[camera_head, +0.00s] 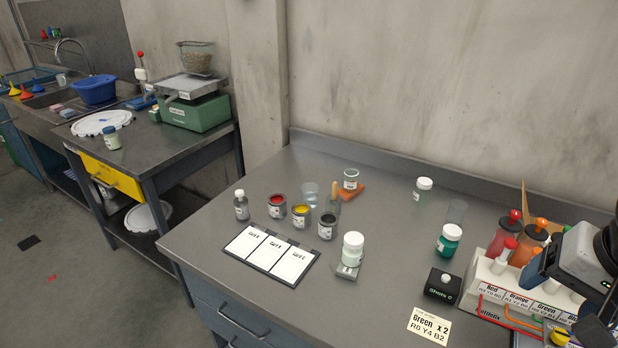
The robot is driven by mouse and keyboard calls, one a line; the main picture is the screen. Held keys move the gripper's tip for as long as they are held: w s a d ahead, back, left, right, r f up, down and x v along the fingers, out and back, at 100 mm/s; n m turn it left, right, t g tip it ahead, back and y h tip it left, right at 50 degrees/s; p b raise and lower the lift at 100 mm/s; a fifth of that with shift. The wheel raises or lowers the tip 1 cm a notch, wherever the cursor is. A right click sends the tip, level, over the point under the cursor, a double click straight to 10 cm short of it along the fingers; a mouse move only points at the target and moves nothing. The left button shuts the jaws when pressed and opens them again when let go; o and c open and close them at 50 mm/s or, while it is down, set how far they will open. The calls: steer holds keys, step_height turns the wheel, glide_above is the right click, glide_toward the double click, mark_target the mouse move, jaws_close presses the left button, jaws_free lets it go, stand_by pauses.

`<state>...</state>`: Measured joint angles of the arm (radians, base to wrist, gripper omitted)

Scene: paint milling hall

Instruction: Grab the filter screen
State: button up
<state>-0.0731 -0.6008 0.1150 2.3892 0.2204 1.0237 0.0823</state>
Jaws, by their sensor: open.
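I cannot surely pick out the filter screen. A pale round flat disc (101,122) with a rim and small blue marks lies on the left bench and may be it, but its surface is too small to tell mesh from a lid. A similar pale disc (148,217) is on the shelf under that bench. No gripper fingers can be made out. A dark and blue-grey body is cut off at the right edge, and I cannot tell what it is.
The near grey bench (215,215) holds paint cans, jars, a panel of white cards (270,254), a black box (443,286) and a rack of colour bottles (530,290). A small bottle (112,138) stands beside the left disc. A blue bowl (95,89) is by the sink.

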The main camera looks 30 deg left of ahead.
steer(key=w+a+r+m+g+y, duration=0.15)
steer(key=w+a+m+y, duration=0.45)
steer(key=a, duration=1.1)
steer(key=w+a+r+m+g+y, duration=0.15)
steer(key=w+a+y, duration=0.45)
steer(key=a, duration=1.2)
steer(key=w+a+f+m+t+y, duration=0.25)
steer(key=a+m, duration=0.35)
steer(key=a, duration=0.7)
steer(key=w+a+f+m+t+y, duration=0.1)
steer(key=w+a+f+m, duration=0.3)
steer(key=a, duration=1)
glide_toward(246, 205)
steer(key=shift+w+a+m, duration=0.15)
steer(key=shift+w+m, duration=0.05)
steer(key=shift+m, duration=0.25)
steer(key=shift+a, duration=0.15)
steer(key=shift+w+a, duration=0.15)
steer(key=shift+a, duration=0.9)
steer(key=shift+w+a, duration=0.2)
steer(key=shift+a, duration=0.85)
steer(key=shift+w+a, duration=0.15)
steer(key=shift+a, duration=0.95)
steer(key=shift+a, duration=0.1)
